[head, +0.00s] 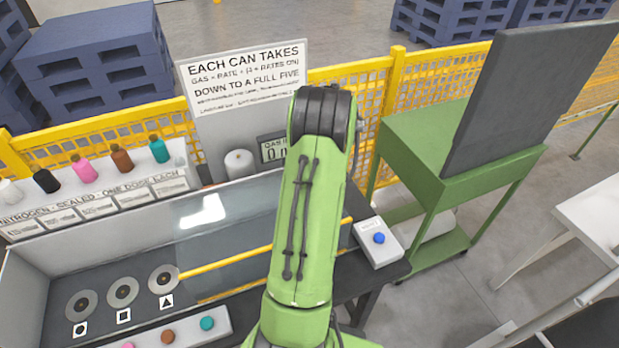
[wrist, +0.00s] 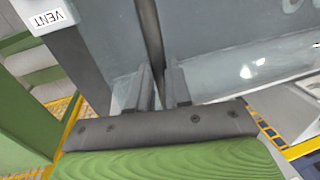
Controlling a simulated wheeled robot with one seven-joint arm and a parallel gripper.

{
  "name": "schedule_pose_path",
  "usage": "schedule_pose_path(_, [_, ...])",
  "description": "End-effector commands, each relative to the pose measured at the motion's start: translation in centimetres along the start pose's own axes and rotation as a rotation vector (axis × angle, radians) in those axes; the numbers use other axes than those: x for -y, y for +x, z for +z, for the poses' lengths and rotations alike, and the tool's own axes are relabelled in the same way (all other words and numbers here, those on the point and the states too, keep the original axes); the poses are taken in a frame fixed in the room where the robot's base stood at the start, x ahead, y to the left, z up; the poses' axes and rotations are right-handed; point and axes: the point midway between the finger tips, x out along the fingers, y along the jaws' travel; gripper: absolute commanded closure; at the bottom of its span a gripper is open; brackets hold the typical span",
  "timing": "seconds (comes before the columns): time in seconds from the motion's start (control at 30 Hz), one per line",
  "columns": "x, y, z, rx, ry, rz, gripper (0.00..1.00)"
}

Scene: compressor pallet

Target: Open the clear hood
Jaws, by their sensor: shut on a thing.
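The clear hood (head: 240,212) is a see-through panel with a yellow bar (head: 225,260) along its front edge, over the right part of the dark bench. A bright glare lies on it. My arm covers its right part and hides my gripper in the head view. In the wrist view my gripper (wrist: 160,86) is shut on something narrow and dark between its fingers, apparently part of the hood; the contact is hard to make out. A pale glossy panel with white glare, probably the hood (wrist: 245,78), lies right of the fingers.
Three round discs (head: 122,292) with shape labels sit left on the bench. Coloured bottles (head: 122,160) stand on a white rack behind. A box with a blue button (head: 379,238) is right of my arm. A green cart (head: 440,150) with a dark panel stands further right. A VENT label (wrist: 47,18) shows.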

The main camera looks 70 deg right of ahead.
Motion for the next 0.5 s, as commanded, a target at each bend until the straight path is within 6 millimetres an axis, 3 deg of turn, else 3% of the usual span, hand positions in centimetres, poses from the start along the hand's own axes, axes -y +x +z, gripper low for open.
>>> schedule_pose_path(0.43, [-0.01,-0.05,-0.12,-0.005,0.0,0.002,1.0])
schedule_pose_path(0.47, [-0.01,-0.05,-0.12,-0.005,0.0,0.002,0.77])
schedule_pose_path(0.5, [0.0,-0.05,-0.11,-0.004,0.0,0.002,0.71])
